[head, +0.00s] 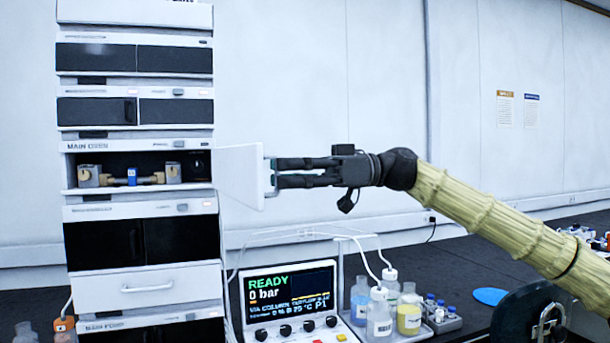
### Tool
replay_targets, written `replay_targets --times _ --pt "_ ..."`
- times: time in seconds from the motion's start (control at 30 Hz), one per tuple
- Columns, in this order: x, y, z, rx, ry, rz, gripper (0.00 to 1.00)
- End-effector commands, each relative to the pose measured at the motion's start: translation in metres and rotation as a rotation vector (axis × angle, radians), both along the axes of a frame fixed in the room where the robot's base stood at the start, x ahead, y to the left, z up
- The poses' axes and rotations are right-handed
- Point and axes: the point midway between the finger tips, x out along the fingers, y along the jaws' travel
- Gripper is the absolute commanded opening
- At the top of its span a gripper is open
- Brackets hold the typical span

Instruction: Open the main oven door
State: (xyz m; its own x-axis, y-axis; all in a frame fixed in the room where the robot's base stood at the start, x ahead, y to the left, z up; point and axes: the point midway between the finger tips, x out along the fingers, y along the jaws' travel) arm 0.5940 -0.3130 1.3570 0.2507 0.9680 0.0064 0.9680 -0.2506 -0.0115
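The main oven (135,145) is a unit in the white instrument stack at the left, with its label on the top strip. Its door (240,175) is a white panel swung out to the right of the stack, so the compartment is exposed. Inside are brass-coloured fittings and a blue-banded column (131,177). My gripper (278,172) comes in from the right, with its dark fingers level at the door's handle (271,176) on the free edge. The fingers look spaced apart around the handle; I cannot tell whether they grip it.
A control box (292,300) with a lit READY screen stands below the door. Bottles (379,318) with tubing are right of it, beside a vial tray (442,318). A blue disc (490,296) lies on the dark bench. A dark chair-like object is at lower right.

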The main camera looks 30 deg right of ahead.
Motion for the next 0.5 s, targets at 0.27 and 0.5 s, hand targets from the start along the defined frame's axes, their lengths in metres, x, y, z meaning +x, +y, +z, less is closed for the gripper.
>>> replay_targets --times 0.27,0.5 --pt "0.001 -0.004 -0.002 0.001 0.002 -0.008 0.3" --pt "-0.002 -0.028 -0.004 0.014 0.002 -0.009 0.3"
